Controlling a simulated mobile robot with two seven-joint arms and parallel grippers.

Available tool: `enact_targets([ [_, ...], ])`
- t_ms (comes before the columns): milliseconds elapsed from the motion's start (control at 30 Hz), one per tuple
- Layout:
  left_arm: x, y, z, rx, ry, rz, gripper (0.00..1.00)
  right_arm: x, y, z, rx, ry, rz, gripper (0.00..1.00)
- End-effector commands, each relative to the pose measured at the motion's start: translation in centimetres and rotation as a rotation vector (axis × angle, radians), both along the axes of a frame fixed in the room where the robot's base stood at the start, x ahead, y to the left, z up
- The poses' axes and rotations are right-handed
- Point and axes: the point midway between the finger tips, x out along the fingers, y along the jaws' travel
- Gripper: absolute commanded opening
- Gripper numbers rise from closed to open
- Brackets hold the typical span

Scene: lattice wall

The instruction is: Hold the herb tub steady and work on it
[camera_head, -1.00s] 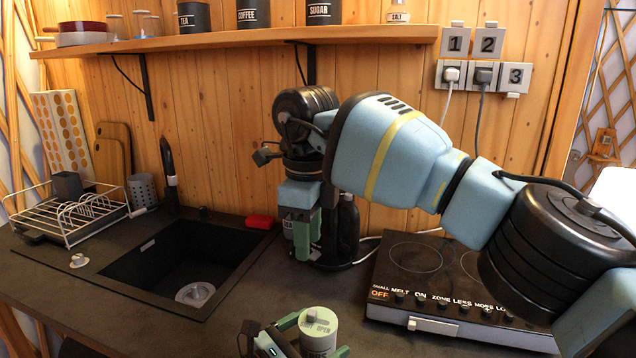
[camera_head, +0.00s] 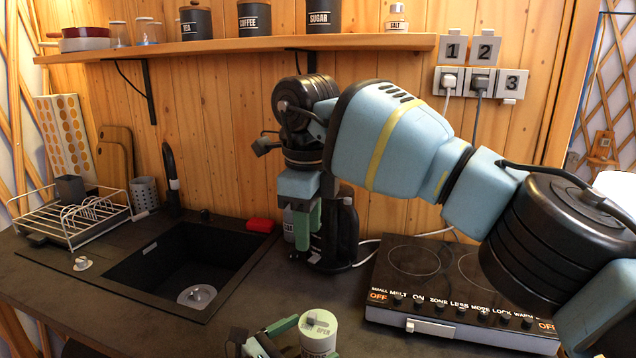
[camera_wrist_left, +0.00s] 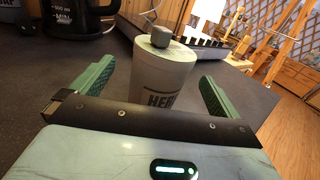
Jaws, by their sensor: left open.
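The herb tub (camera_head: 320,342) is a pale grey tub with a knobbed lid, upright on the dark counter at the bottom of the head view. The lid carries the word OPEN. In the left wrist view the tub (camera_wrist_left: 160,80) stands between the fingers of my left gripper (camera_wrist_left: 158,76), with gaps on both sides. That gripper is open; it also shows in the head view (camera_head: 309,340). My right gripper (camera_head: 308,226) points down at the back of the counter, by a pale jar (camera_head: 289,224) and a black kettle. Its finger gap is unclear.
The hob (camera_head: 440,263) lies to the right, its front knobs facing me. The sink (camera_head: 185,262) and a dish rack (camera_head: 85,218) are on the left. The black kettle (camera_head: 347,232) stands behind my right gripper. A shelf (camera_head: 230,43) runs above. Bare counter lies between sink and tub.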

Motion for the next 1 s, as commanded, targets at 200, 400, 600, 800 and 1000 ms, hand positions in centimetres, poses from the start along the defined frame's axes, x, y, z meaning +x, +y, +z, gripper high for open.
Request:
enact_targets([
  [200,0.0,0.0,0.0,0.000,0.000,0.000,1.00,0.0,0.0,0.0,0.000,0.000,0.000,0.38],
  [400,-0.8,1.1,-0.1,0.001,0.000,0.002,1.00,0.0,0.0,0.0,0.000,0.000,0.000,0.38],
  [600,-3.1,4.0,-0.1,0.003,0.001,0.001,1.00,0.0,0.0,0.0,0.000,0.000,0.000,0.38],
  [800,-5.5,7.0,-0.2,0.004,0.002,0.001,1.00,0.0,0.0,0.0,0.000,0.000,0.000,0.38],
  [1000,-7.0,8.9,-0.1,0.002,0.001,0.001,1.00,0.0,0.0,0.0,0.000,0.000,0.000,0.38],
])
